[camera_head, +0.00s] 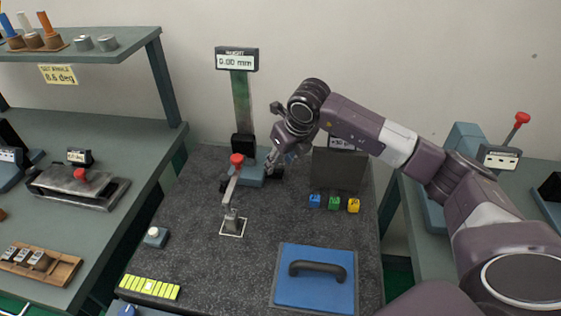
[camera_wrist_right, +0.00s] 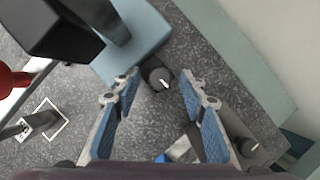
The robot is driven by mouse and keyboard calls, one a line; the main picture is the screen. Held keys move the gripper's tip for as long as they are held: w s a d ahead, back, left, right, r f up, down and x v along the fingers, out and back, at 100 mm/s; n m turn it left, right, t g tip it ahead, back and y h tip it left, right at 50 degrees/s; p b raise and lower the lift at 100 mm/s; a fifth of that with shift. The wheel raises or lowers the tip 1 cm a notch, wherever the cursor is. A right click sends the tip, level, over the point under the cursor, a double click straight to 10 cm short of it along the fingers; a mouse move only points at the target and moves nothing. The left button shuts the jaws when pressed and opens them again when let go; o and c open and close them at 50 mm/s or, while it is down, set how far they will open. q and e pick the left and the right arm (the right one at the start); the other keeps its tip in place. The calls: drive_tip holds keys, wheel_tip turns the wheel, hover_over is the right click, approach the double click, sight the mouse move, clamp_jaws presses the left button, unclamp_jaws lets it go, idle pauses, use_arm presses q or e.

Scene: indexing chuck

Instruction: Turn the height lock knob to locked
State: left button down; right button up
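The height stand (camera_head: 243,110) stands at the back of the dark worktop, with a display reading 0.00 mm. A black knob (camera_wrist_right: 157,75) with a white pointer mark sticks out from the side of the stand's blue-grey base (camera_wrist_right: 140,38); I cannot read its lock labels. My right gripper (camera_head: 284,160) is beside the stand's base in the head view. In the right wrist view its blue-padded fingers (camera_wrist_right: 160,86) are open, with the knob showing in the gap between their tips, not visibly gripped. My left gripper is in neither view.
A red-topped lever (camera_head: 235,175) stands left of the gripper. A grey panel (camera_head: 340,168), several coloured cubes (camera_head: 334,203) and a blue plate with a handle (camera_head: 315,290) lie to the right and front. Another dark knob (camera_wrist_right: 248,147) shows in the wrist view.

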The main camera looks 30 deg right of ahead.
drive_tip(key=v, duration=1.2)
idle(0.5)
